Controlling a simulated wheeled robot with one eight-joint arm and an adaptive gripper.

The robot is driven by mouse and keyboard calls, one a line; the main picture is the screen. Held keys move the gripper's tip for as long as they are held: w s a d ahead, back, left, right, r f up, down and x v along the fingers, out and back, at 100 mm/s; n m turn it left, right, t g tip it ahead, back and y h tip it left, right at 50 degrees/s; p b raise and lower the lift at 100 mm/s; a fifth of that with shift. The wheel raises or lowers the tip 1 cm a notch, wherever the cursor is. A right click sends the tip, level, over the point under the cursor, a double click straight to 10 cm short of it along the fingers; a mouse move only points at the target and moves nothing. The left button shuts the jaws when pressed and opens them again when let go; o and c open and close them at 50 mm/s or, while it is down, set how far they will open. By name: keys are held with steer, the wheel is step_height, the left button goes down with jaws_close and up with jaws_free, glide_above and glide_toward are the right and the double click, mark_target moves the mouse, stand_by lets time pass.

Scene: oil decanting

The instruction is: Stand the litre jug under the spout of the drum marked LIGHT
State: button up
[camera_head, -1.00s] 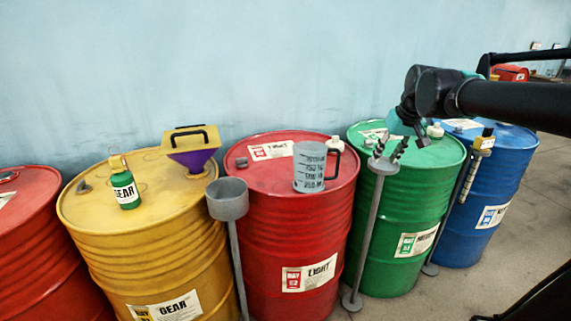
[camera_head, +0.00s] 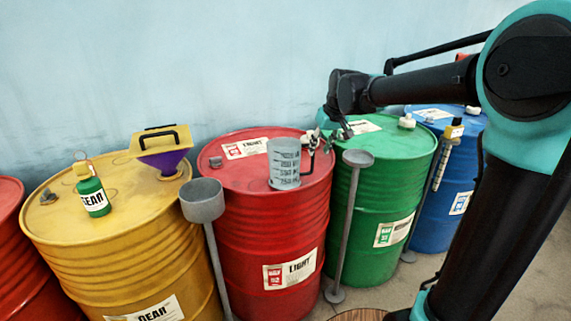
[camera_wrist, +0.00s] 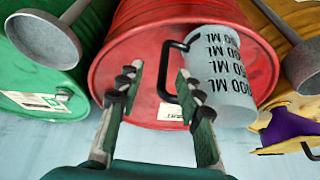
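The clear grey litre jug (camera_head: 284,168), with dark volume marks and a black handle, stands upright on top of the red drum marked LIGHT (camera_head: 270,225). The jug (camera_wrist: 222,75) and the drum's red top (camera_wrist: 125,50) also show in the wrist view. My gripper (camera_head: 318,143) is at the handle side of the jug, above the drum's right edge. In the wrist view my gripper (camera_wrist: 158,72) is open, and the upright bar of the handle appears between its fingertips. I cannot tell whether a finger touches it. No spout on this drum is clearly visible.
A grey cup on a pole (camera_head: 203,203) stands before the yellow drum (camera_head: 110,240) and red drum. A dished stand (camera_head: 358,158) stands before the green drum (camera_head: 395,190). A funnel (camera_head: 163,158) and green bottle (camera_head: 92,194) are on the yellow drum. A blue drum (camera_head: 430,225) is farther right.

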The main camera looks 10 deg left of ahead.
steer(key=shift+a+x, duration=0.2)
steer(key=shift+x, duration=1.25)
steer(key=shift+a+x, duration=0.15)
steer(key=shift+x, duration=1.3)
steer(key=shift+r, duration=0.1)
jaws_close()
